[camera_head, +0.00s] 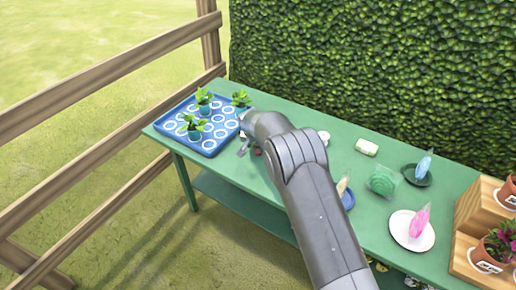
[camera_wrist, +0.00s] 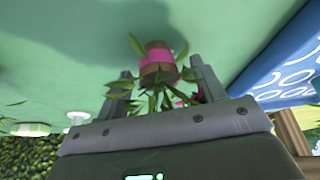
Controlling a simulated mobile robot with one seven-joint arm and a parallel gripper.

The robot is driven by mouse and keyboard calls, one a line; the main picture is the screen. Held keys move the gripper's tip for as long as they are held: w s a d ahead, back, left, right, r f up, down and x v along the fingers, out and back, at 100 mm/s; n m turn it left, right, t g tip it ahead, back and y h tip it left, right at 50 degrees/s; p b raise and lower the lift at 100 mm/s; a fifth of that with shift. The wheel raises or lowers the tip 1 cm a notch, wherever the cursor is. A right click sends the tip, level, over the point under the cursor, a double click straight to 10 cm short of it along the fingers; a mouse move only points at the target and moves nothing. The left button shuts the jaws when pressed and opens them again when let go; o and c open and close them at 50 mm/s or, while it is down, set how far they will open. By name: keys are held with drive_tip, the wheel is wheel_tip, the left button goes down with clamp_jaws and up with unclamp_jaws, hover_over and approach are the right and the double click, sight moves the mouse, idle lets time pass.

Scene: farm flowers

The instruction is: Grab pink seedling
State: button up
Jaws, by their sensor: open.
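The pink seedling (camera_wrist: 157,62) has a pink band around its small pot and green leaves. In the wrist view it sits between the two fingers of my gripper (camera_wrist: 161,72), which stand apart on either side of it. The leaves spread toward my palm. I cannot tell whether either finger touches it. In the head view my gripper (camera_head: 244,146) is low over the green table beside the blue tray, and my arm hides most of the pink seedling.
The blue tray (camera_head: 183,143) with white rings holds green seedlings (camera_head: 192,126) at the table's left end. A hedge stands behind, a fence left.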

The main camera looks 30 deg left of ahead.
drive_tip(key=shift+c, duration=0.4)
drive_tip(key=c, duration=1)
drive_tip(key=shift+r, duration=0.1)
